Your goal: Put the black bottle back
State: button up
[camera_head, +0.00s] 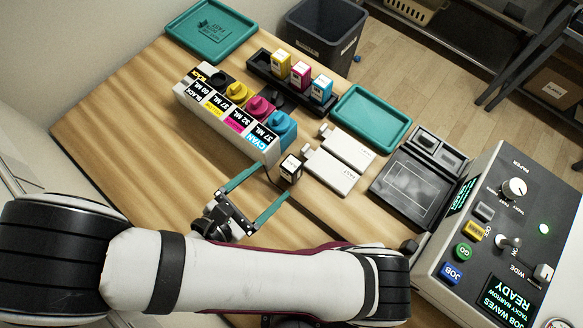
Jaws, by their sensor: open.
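The black bottle (290,169), small and dark with a white label, stands on the wooden table by the cyan end of the ink dispenser (228,125). My gripper (273,181) is open, with its two teal fingers spread and pointing toward the bottle. The fingertips are close to the bottle; I cannot tell whether they touch it. A black rack (257,72) at the back holds a yellow bottle (281,65), a magenta bottle (300,75) and a cyan bottle (321,89). The rack's left end is empty.
Teal trays lie at the back left (212,30) and right of the rack (371,118). White blocks (332,168) lie right of the bottle, beside a black framed plate (412,185). A control box (490,230) stands at the right. A dark bin (325,35) stands behind the table.

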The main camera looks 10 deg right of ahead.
aim_at(298, 160)
jog(key=w+d+f+n, duration=0.1)
jog(key=w+d, duration=0.1)
jog(key=w+d+f+n, duration=0.1)
jog(key=w+d+f, duration=0.1)
jog(key=w+d, duration=0.1)
jog(key=w+d+f+n, duration=0.1)
jog(key=w+d, duration=0.1)
jog(key=shift+w+d+f, duration=0.2)
jog(key=shift+d+f, duration=0.1)
jog(key=shift+d, duration=0.1)
grip_shut()
